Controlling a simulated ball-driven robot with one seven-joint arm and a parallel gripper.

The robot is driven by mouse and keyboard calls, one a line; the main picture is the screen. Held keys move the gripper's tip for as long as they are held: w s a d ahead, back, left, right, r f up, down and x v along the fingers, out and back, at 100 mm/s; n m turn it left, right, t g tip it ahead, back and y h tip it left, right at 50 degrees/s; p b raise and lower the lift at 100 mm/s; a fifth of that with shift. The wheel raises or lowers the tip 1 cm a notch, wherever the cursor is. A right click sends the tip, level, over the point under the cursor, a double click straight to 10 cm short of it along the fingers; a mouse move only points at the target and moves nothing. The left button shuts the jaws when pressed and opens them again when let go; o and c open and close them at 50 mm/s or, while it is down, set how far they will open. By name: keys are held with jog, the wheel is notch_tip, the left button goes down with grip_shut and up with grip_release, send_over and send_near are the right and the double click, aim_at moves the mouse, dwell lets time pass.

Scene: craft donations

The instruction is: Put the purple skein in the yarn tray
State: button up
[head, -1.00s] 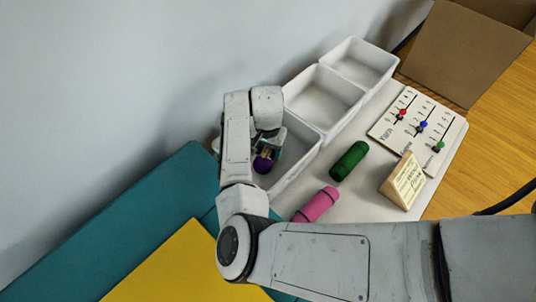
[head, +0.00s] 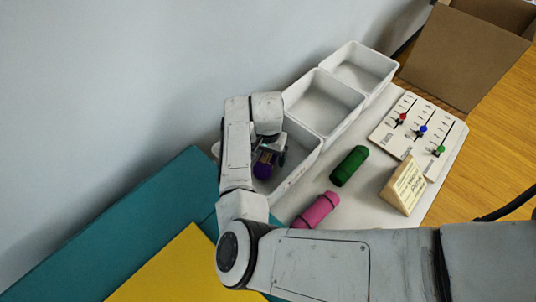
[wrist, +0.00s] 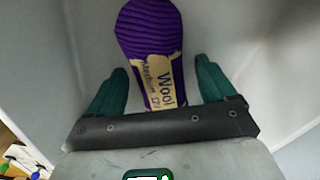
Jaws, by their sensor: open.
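The purple skein (wrist: 150,40) has a tan paper band lettered "Wool". In the wrist view it lies between and beyond the fingers of my gripper (wrist: 158,88), which are spread with a gap on each side. In the head view the purple skein (head: 263,170) is inside the nearest white tray (head: 297,172), partly covered by my arm. My gripper is open, low in that tray, and mostly hidden by my wrist in the head view. I cannot read a label on the tray.
Two more white trays (head: 326,128) (head: 392,72) stand in line behind, both empty. A green skein (head: 349,166) and a pink skein (head: 316,210) lie on the white surface. A slider board (head: 418,128), a wooden sign block (head: 403,186) and a cardboard box (head: 465,55) are at right.

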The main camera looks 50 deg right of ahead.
notch_tip(320, 180, up, 12)
jog(key=shift+b, duration=0.4)
dwell(0.5)
